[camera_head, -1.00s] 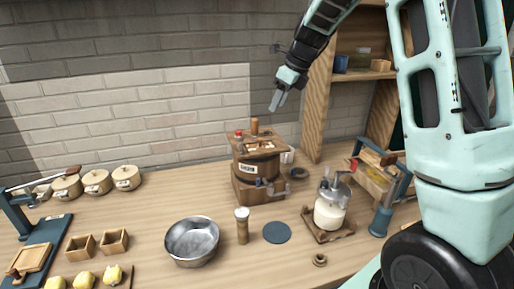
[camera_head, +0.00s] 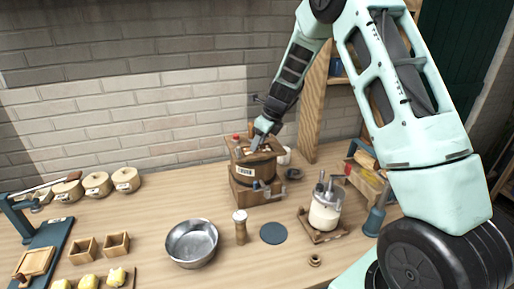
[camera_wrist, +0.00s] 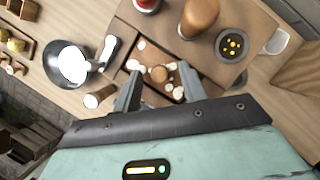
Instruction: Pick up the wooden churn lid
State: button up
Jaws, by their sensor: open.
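The wooden churn lid (camera_head: 270,149) is a flat, square brown board on top of the labelled wooden churn (camera_head: 245,173). In the wrist view the lid (camera_wrist: 178,55) fills the upper middle, with an upright wooden knob (camera_wrist: 199,17), a red-topped piece (camera_wrist: 148,4) and a dark disc with yellow dots (camera_wrist: 232,44) on it. A recess with pale and brown pieces shows between my fingers. My gripper (camera_wrist: 160,84) is open and empty, its fingers over the recess. It also shows at the lid in the head view (camera_head: 257,141). I cannot tell whether the fingertips touch anything.
A metal bowl (camera_head: 192,244), a wooden shaker (camera_head: 240,228), a dark round mat (camera_head: 273,233) and a glass jar on a wooden base (camera_head: 325,212) stand in front. Lidded pots (camera_head: 97,184) stand left. A wooden shelf post (camera_head: 314,105) rises close behind on the right.

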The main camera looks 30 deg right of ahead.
jog(key=shift+w+f, duration=0.15)
jog(key=shift+f, duration=0.1)
grip_shut()
jog(key=shift+r, duration=0.1)
